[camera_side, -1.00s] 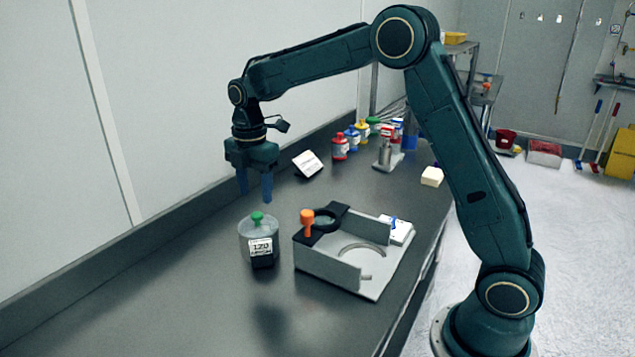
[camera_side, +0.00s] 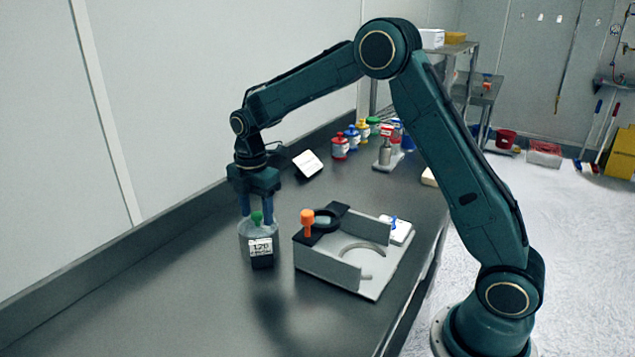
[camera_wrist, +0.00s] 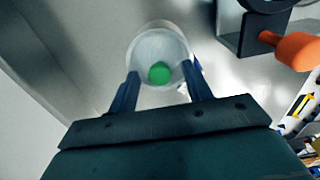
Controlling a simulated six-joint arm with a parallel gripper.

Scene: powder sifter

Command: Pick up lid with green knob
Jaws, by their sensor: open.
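The lid (camera_wrist: 150,48) is a pale disc with a green knob (camera_side: 257,217). The green knob also shows in the wrist view (camera_wrist: 159,73), near the lid's lower edge in that picture. My gripper (camera_side: 256,218) is open and points down over the jar, its blue fingers on either side of the knob. In the wrist view my gripper's fingertips (camera_wrist: 159,80) flank the lid and knob. I cannot tell whether either finger touches the lid.
A grey sifter stand (camera_side: 330,266) with an orange knob (camera_side: 307,217) stands just right of the jar. A white card (camera_side: 307,163) and several coloured bottles (camera_side: 352,137) are farther back. The counter in front and left of the jar is clear.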

